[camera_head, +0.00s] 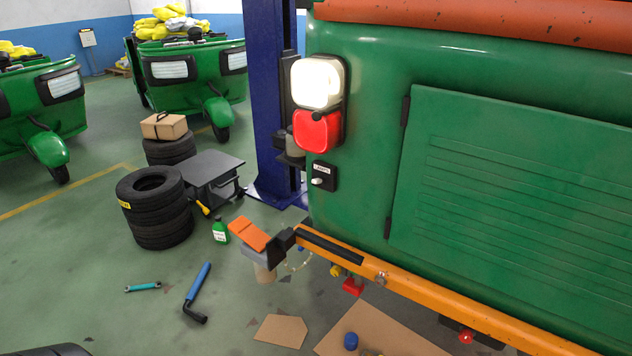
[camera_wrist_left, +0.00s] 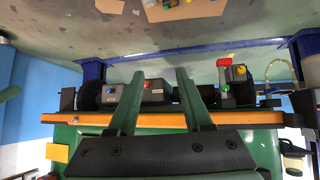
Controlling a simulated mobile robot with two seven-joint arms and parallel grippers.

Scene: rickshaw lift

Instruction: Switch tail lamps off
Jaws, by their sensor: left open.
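The tail lamp on the green rickshaw's rear has a white upper lens (camera_head: 317,83) that glows brightly and a red lower lens (camera_head: 317,130) that looks bright red. Below it is a small black switch box (camera_head: 324,177) with a pale label and a whitish knob or lever at its lower left. Its exact setting is too small to tell. My left gripper (camera_wrist_left: 160,72) shows only in the left wrist view, with two dark fingers apart and nothing between them. The lamp and switch box do not show there. My right gripper is in neither view.
An orange bumper bar (camera_head: 430,288) runs below the green body (camera_head: 480,70). A blue lift post (camera_head: 268,100) stands left of the lamp. Stacked tyres (camera_head: 158,225), a low dark table (camera_head: 205,170) and loose tools lie on the left floor. Boxes with buttons (camera_wrist_left: 158,90) sit behind the bar.

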